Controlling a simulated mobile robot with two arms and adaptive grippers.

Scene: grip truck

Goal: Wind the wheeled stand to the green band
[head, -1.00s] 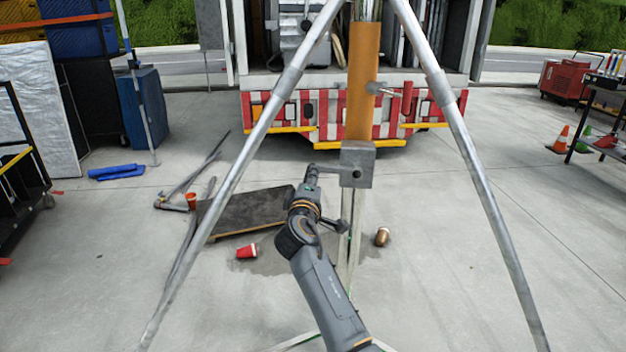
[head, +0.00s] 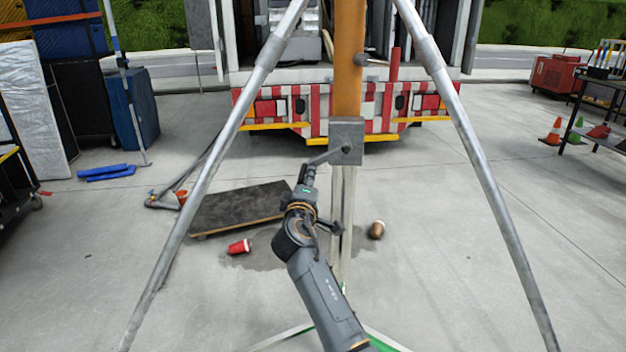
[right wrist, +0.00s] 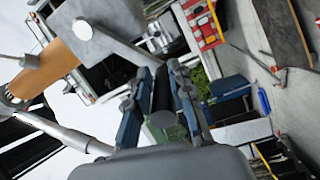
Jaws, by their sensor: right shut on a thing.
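The wheeled stand has an orange column (head: 348,75), a grey winding box (head: 346,142) and splayed silver legs (head: 478,170). A crank arm (head: 328,155) runs from the box down to the left. My right gripper (head: 306,188) is at the crank's outer end. In the right wrist view its blue fingers (right wrist: 160,108) are shut around the dark crank handle (right wrist: 163,92); the box (right wrist: 82,30) and orange column (right wrist: 45,68) show at upper left. I cannot make out a green band on the column. My left gripper is not in view.
A dark flat board (head: 240,208), a red cup (head: 239,246) and a brown cup (head: 376,229) lie on the floor behind the stand. A red-and-white striped truck rear (head: 290,108) stands beyond. The floor to the right is mostly clear.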

